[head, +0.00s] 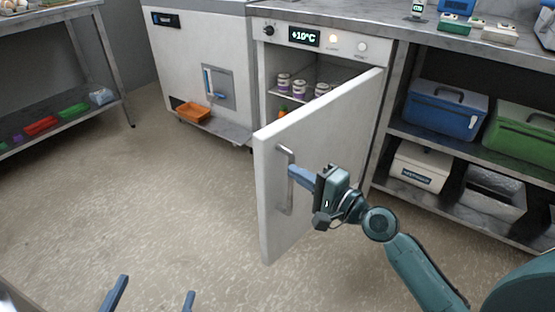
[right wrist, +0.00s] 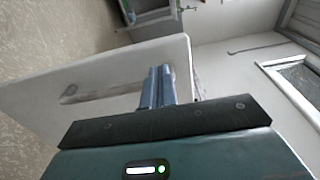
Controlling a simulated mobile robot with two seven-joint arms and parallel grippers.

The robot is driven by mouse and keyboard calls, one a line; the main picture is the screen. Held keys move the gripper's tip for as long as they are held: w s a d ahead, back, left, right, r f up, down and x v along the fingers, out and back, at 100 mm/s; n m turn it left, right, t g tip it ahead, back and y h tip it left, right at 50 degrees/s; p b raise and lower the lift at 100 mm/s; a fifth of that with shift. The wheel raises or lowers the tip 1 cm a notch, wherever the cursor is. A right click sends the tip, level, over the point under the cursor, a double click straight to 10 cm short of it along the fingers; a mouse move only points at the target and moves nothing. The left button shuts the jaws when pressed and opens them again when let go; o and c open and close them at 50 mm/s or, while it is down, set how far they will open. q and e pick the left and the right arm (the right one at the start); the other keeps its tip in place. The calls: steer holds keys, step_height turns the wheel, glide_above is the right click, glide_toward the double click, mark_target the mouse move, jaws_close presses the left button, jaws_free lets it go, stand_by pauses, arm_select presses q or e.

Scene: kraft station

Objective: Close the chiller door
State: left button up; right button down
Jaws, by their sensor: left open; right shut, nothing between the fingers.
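The chiller (head: 376,88) stands under the counter with a +10°C display. Its white door (head: 325,125) is wide open, swung out toward me, with jars visible on a shelf inside. The door has a vertical grey handle (head: 286,185) near its free edge; the door (right wrist: 110,60) and handle (right wrist: 75,92) also show in the right wrist view. My right gripper (head: 291,170) is shut and empty, its fingertips at the handle; whether they touch it I cannot tell. My left gripper (head: 152,295) is open and empty at the bottom edge, over the floor.
A white machine (head: 190,55) with an orange tray (head: 193,112) stands left of the chiller. A shelf at the right holds a blue box (head: 440,110) and a green box (head: 520,132). The floor left of the door is clear.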

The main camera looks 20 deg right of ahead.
mark_target(268, 156)
steer(key=x, duration=0.6)
steer(key=shift+w+a, duration=0.15)
steer(key=shift+w, duration=0.1)
